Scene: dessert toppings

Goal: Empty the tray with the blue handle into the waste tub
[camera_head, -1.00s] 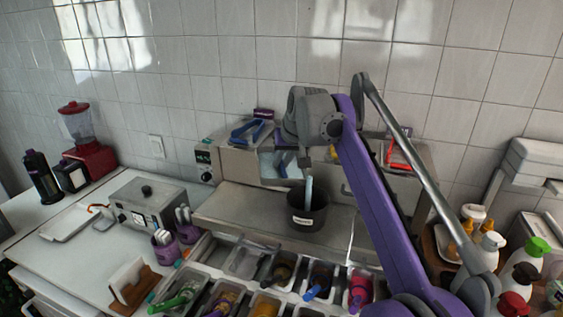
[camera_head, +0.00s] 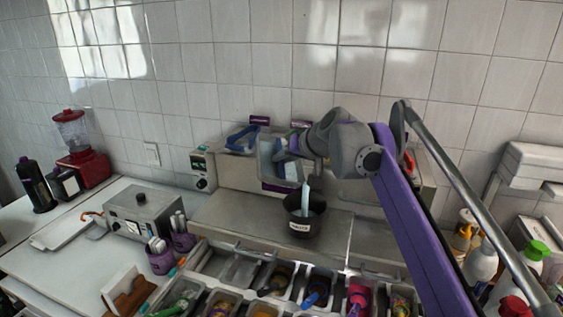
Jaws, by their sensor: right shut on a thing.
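The waste tub (camera_head: 303,224) is a dark round pot with a white label, standing on the steel counter. A pale blue stick-like thing (camera_head: 306,196) stands up in it. A grey metal tray (camera_head: 266,172) is held steeply tilted, behind and a little left of the tub and above its rim. My right gripper (camera_head: 290,150) is shut on this tray at its upper right, where a bit of blue shows. The gripper and arm hide most of the handle. I cannot tell whether anything is left in the tray. My left gripper is not in view.
A blue-handled item (camera_head: 241,138) lies on the steel unit (camera_head: 228,170) behind. Topping bins (camera_head: 232,268) with coloured handles line the front. Bottles (camera_head: 482,264) stand right.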

